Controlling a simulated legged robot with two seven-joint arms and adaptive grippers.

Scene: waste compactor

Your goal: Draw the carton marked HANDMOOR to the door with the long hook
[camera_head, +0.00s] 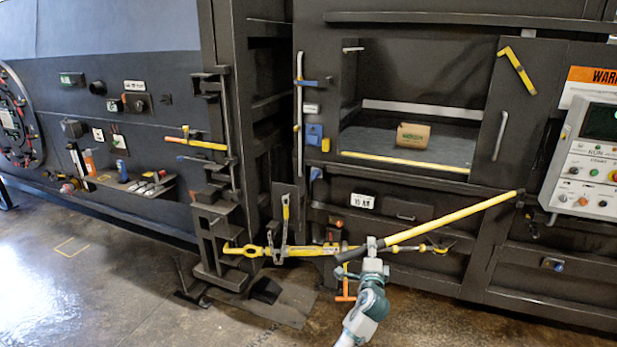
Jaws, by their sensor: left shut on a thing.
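A small brown carton (413,136) with a green mark sits on the floor of the compactor's chamber, behind the yellow-edged sill (405,162). Its lettering is too small to read. My left gripper (372,250) is shut on the long yellow pole (450,216) near its black grip end, low in front of the machine. The pole slants up to the right, and its far tip is near the panel right of the opening, below and right of the carton, apart from it. The hook's shape at the tip is hard to make out. My right gripper is not in view.
A grey handle (500,136) and a yellow bar (516,70) are right of the opening. The control panel (592,150) stands at far right. A yellow latch linkage (300,250) crosses low behind my gripper. A tool shelf (130,182) is at left. The floor at lower left is clear.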

